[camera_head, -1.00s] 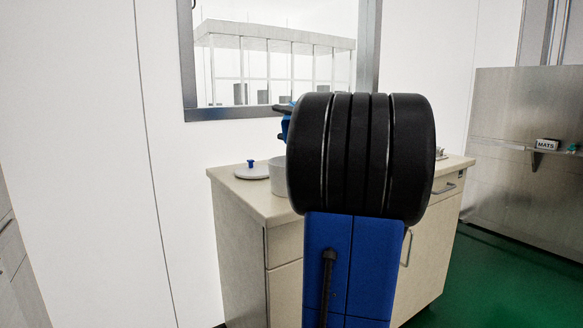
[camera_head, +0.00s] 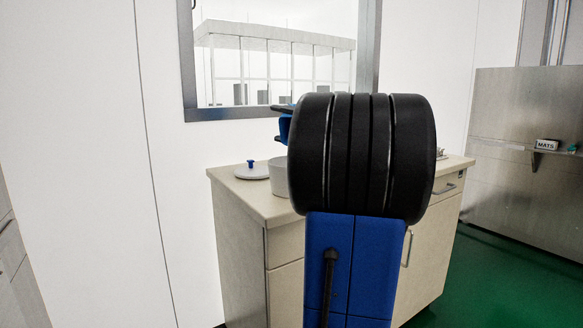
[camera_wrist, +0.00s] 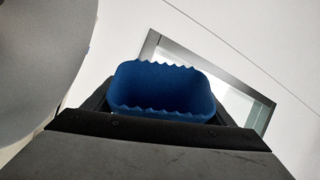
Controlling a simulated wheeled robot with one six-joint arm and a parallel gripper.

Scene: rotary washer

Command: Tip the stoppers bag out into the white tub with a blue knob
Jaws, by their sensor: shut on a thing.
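A white tub (camera_head: 280,180) stands on the counter, partly hidden behind my arm. A white lid with a blue knob (camera_head: 251,172) lies on the counter left of it. My gripper (camera_head: 283,123) shows only in part above the tub, past my arm's thick black joint. In the wrist view a blue, wavy-edged piece (camera_wrist: 162,90), which looks like the stoppers bag, sits between the dark gripper parts. My gripper is shut on it. I cannot see any stoppers or tell whether anything falls out. The tub's inside is hidden.
The beige counter (camera_head: 234,194) stands against the white wall under a window (camera_head: 275,65). My arm blocks most of the counter top. A steel panel with a MATS label (camera_head: 547,145) is at the right. Green floor is free there.

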